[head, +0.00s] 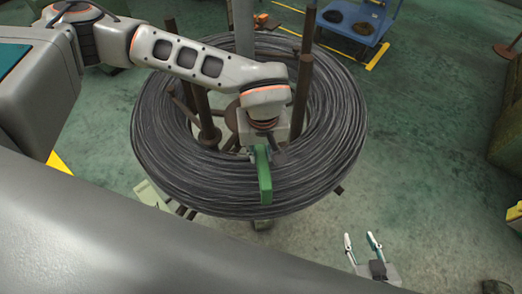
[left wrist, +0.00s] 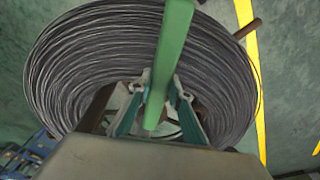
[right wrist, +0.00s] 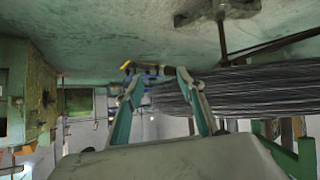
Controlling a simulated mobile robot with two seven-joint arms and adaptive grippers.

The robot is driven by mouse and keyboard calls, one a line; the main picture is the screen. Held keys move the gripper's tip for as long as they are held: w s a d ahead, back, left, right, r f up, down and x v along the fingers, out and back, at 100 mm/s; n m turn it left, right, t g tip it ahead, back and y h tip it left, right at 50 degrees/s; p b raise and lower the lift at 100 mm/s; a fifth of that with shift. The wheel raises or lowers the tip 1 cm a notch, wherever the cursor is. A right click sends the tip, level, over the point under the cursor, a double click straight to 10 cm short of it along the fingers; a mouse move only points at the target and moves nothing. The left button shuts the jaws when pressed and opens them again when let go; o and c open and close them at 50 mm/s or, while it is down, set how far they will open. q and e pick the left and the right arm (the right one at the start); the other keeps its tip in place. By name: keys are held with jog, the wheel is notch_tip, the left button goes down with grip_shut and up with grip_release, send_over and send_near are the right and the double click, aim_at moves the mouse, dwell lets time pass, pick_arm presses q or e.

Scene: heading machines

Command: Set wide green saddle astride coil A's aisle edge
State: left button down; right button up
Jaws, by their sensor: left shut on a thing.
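The wire coil (head: 335,160) is a thick dark ring around several brown posts, filling the middle of the head view; it also shows in the left wrist view (left wrist: 75,75). The green saddle (head: 264,178) is a narrow bar in the head view, over the near part of the ring. My left gripper (head: 259,152) is shut on the saddle, which also shows in the left wrist view (left wrist: 172,60). I cannot tell whether the saddle touches the wire. My right gripper (head: 363,246) is open and empty, at the lower right of the coil.
A blue cart (head: 350,28) with dark rings stands beyond the coil at the upper right. Brown posts (head: 302,95) rise inside the ring near my left arm. Green floor is clear right of the coil. Green machinery (right wrist: 30,95) shows left in the right wrist view.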

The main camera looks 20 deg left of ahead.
pick_arm(q)
notch_tip(320, 180, down, 2)
jog(key=shift+b, duration=0.5)
jog(key=shift+f+b, duration=0.3)
jog(key=shift+f, duration=0.2)
jog(key=shift+f+b, duration=0.35)
jog(key=shift+f, duration=0.45)
jog(key=shift+f+b, duration=0.4)
jog(key=shift+f, duration=0.35)
jog(key=shift+f+b, duration=0.5)
jog(key=shift+f, duration=0.8)
